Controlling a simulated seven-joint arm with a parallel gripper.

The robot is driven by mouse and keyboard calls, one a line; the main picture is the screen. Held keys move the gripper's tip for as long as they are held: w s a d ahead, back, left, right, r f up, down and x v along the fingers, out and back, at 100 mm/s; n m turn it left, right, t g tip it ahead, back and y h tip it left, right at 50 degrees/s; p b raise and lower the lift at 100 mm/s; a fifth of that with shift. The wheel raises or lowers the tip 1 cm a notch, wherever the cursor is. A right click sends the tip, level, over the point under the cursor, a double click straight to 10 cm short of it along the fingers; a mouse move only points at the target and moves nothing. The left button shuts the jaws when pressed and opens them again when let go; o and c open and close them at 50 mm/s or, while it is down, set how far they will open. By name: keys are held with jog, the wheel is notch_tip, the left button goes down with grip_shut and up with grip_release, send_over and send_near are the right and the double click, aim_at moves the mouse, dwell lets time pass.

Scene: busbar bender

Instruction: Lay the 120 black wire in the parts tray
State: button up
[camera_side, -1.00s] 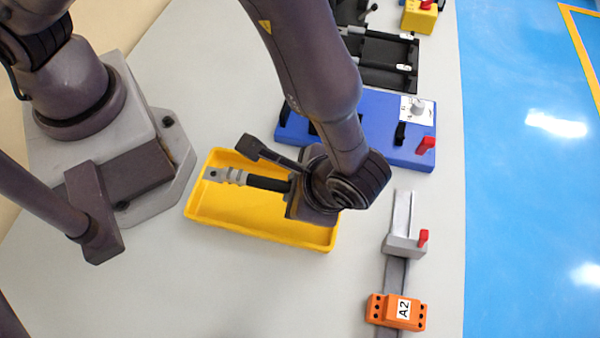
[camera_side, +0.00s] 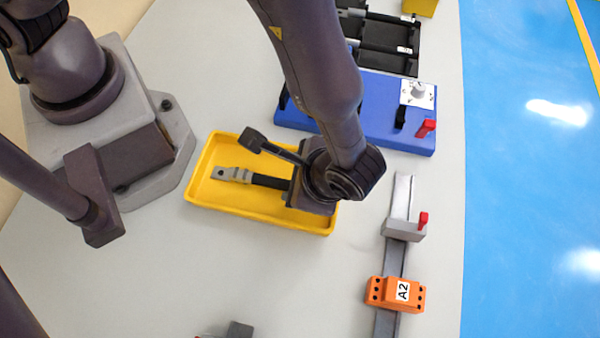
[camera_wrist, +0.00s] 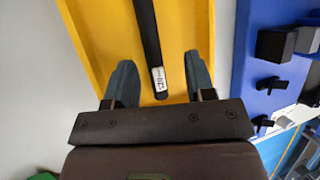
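The black wire (camera_side: 268,182) has a grey lug at its left end and lies inside the yellow parts tray (camera_side: 195,198) in the side view. In the wrist view the black wire (camera_wrist: 146,35) runs over the yellow floor, with a white label reading 120 near its end. My gripper (camera_wrist: 160,64) is open around the wire, with a clear gap to each finger. In the side view my wrist covers the wire's right end and the fingers.
A blue fixture (camera_side: 375,115) with a red lever stands behind the tray, and a black rack (camera_side: 388,45) beyond it. To the right is a grey rail with an orange A2 block (camera_side: 395,292). Grey table is free in front of the tray.

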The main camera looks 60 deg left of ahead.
jog(key=v, duration=1.3)
jog(key=s+a+r+n+t+h, duration=0.1)
jog(key=a+r+n+t+h, duration=0.1)
jog(key=a+r, duration=0.4)
jog(key=s+a+r+n+t+h, duration=0.1)
jog(key=a+r+n+t+h, duration=0.1)
jog(key=a+r, duration=0.5)
jog(key=s+a+r+n+t+h, duration=0.1)
jog(key=a+r+n, duration=0.3)
jog(key=a, duration=1.2)
notch_tip(320, 180, up, 3)
jog(key=shift+s+a+r+t+h, duration=0.25)
jog(key=shift+s+a+t+h, duration=0.15)
jog(key=shift+t, duration=0.5)
